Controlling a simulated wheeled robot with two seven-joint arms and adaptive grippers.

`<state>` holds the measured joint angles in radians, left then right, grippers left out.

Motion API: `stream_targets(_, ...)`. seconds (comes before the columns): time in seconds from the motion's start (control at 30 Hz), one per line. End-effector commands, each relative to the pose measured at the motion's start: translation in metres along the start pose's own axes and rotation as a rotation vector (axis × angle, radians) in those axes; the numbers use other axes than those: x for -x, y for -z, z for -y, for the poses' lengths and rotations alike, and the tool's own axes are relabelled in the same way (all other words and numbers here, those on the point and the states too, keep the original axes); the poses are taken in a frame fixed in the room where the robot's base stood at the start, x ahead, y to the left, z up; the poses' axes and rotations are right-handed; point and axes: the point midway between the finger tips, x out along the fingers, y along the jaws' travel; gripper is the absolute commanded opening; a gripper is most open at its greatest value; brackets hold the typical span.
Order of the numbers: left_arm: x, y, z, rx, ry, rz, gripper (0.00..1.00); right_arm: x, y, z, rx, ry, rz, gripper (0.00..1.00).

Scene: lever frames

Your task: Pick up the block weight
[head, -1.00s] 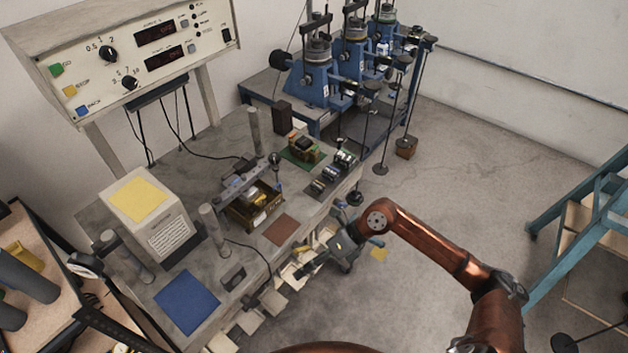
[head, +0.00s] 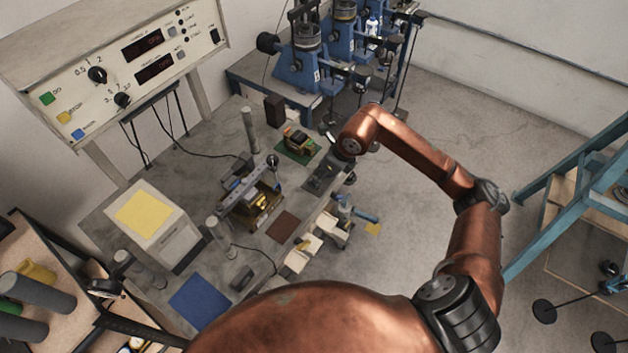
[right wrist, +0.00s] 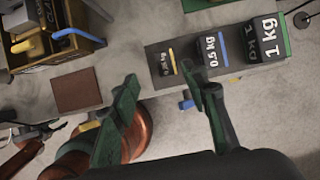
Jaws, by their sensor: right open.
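Several dark block weights stand in a row on a dark plate (right wrist: 158,88) at the bench's right edge. In the right wrist view they are a small one with a yellow stripe (right wrist: 168,62), a 0.5 kg one with a blue stripe (right wrist: 211,50) and a larger 1 kg one (right wrist: 265,38). In the head view my right wrist hovers by the plate (head: 318,180) and hides part of the weights. My left gripper is out of view.
A brown mat (head: 284,226), an open wooden box (head: 262,210) and a green mat with a small device (head: 298,143) lie near the plate. Blue machines (head: 305,60) stand behind. A yellow-topped box (head: 150,220) is left. Open floor lies right of the bench.

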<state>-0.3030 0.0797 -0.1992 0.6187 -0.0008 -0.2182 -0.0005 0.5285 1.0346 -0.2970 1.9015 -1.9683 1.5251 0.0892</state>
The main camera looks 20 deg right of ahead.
Motion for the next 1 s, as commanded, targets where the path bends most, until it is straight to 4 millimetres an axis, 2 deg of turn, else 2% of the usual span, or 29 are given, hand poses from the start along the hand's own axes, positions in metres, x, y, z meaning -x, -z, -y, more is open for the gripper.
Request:
stream_targets(0.33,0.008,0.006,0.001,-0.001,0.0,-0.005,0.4,-0.046,0.003,0.006,-0.006,-0.003,-0.002,0.41)
stream_targets(0.47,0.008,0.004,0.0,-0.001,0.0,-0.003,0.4,-0.054,0.003,0.006,-0.004,-0.001,0.0,0.41)
stream_targets(0.67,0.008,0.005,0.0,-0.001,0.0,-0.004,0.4,-0.054,0.002,0.005,-0.003,-0.001,-0.001,0.41)
stream_targets(1.0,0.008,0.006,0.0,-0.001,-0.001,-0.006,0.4,-0.054,0.002,0.005,-0.002,-0.002,-0.001,0.18)
